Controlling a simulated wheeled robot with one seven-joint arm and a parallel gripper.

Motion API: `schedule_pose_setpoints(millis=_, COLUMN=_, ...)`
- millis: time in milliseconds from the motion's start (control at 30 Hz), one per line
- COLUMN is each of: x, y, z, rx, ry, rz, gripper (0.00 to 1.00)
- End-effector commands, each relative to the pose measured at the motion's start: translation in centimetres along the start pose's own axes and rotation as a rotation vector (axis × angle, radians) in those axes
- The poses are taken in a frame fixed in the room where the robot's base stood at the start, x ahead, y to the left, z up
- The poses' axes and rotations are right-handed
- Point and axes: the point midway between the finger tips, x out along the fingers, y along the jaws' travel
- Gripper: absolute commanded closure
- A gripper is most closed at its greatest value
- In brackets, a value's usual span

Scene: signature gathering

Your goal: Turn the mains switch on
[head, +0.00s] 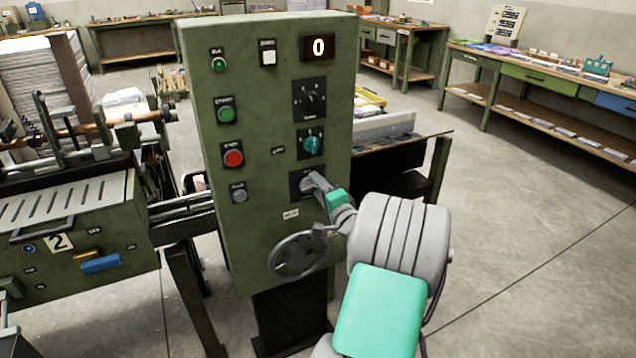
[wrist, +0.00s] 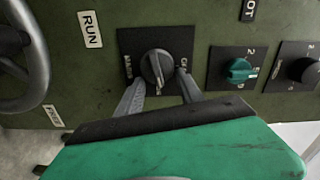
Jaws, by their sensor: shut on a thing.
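The mains switch is a grey rotary knob (wrist: 154,68) on a black square plate, the lowest of the plates in the right column of the green control cabinet (head: 262,120). In the head view the plate (head: 296,179) is partly hidden behind my gripper (head: 314,183). In the wrist view the fingers of my gripper (wrist: 160,92) reach in on both sides of the knob and are shut on it. The knob's pale pointer line runs nearly up and down in the wrist view, slightly tilted. The small lettering on its plate is hard to read.
A teal knob (head: 311,143) and a black dial (head: 310,97) sit above the switch, under a display (head: 318,47) reading 0. A handwheel (head: 298,255) sticks out just below my gripper. Green, red and grey buttons line the cabinet's left side. Open floor lies to the right.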

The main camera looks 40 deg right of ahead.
Motion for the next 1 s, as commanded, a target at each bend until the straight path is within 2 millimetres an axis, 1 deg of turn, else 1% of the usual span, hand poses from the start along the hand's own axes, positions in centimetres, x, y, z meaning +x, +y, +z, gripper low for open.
schedule_pose_setpoints(millis=33, x=0.04, y=-0.25, z=-0.05, rx=0.031, ry=0.0, rz=-0.001, gripper=0.96)
schedule_pose_setpoints(millis=200, x=0.04, y=0.01, z=-0.01, rx=0.124, ry=-0.001, rz=-0.001, gripper=0.96)
schedule_pose_setpoints(millis=400, x=0.04, y=0.15, z=0.02, rx=0.186, ry=-0.001, rz=-0.002, gripper=0.96)
schedule_pose_setpoints(millis=933, x=0.05, y=0.23, z=0.08, rx=0.209, ry=-0.002, rz=-0.003, gripper=0.96)
schedule_pose_setpoints(millis=967, x=0.05, y=0.23, z=0.08, rx=0.209, ry=-0.002, rz=-0.003, gripper=0.54)
schedule_pose_setpoints(millis=1000, x=0.05, y=0.23, z=0.08, rx=0.208, ry=-0.002, rz=-0.003, gripper=0.5)
